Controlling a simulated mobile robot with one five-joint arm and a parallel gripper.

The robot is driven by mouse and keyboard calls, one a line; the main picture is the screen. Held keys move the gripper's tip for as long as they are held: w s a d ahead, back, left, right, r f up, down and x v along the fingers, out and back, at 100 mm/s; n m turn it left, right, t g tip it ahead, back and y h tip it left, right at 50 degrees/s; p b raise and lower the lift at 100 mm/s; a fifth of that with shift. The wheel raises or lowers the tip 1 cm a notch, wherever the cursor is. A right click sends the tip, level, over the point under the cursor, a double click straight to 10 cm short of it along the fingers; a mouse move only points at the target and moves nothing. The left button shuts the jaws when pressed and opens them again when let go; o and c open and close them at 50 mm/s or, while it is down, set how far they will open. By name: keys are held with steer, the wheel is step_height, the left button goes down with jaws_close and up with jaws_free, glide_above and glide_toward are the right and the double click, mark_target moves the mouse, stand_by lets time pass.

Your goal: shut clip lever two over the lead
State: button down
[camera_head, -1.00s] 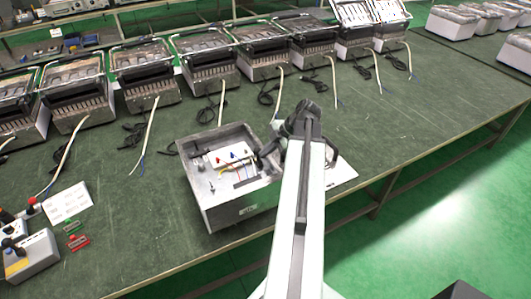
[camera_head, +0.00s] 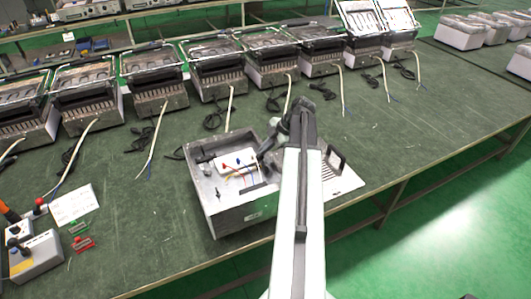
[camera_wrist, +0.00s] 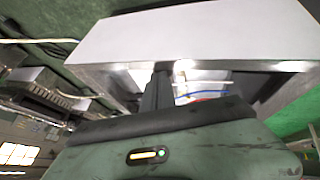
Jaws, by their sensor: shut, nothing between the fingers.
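An open grey metal box (camera_head: 202,205) stands on the green bench. Inside it is a white clip block (camera_head: 237,159) with small red and blue parts and coloured leads at its front. The separate levers, and which is lever two, are too small to tell. My gripper (camera_head: 263,154) is shut and empty, low at the box's right side, close to the right of the block. Contact with a lever cannot be made out. In the wrist view, the dark fingers (camera_wrist: 158,92) point into the box, beside a blurred white block (camera_wrist: 200,88) with red and blue bits.
A flat panel with a dark handle (camera_head: 336,160) lies right of the box, partly behind my arm. A row of appliances (camera_head: 218,73) with loose cables stands behind. A control box (camera_head: 35,255) and a white card (camera_head: 73,204) are at left.

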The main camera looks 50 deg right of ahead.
steer(key=shift+w+d+f+b, duration=0.15)
steer(key=shift+w+f+b, duration=0.15)
steer(key=shift+w+f, duration=0.15)
steer(key=shift+w, duration=0.1)
stand_by(0.4)
steer(key=shift+r, duration=0.1)
steer(key=shift+r, duration=0.2)
steer(key=d+r+p, duration=0.6)
steer(key=r+p, duration=0.4)
steer(key=shift+w+d+p, duration=0.15)
steer(key=shift+w+p, duration=0.2)
steer(key=shift+w, duration=0.1)
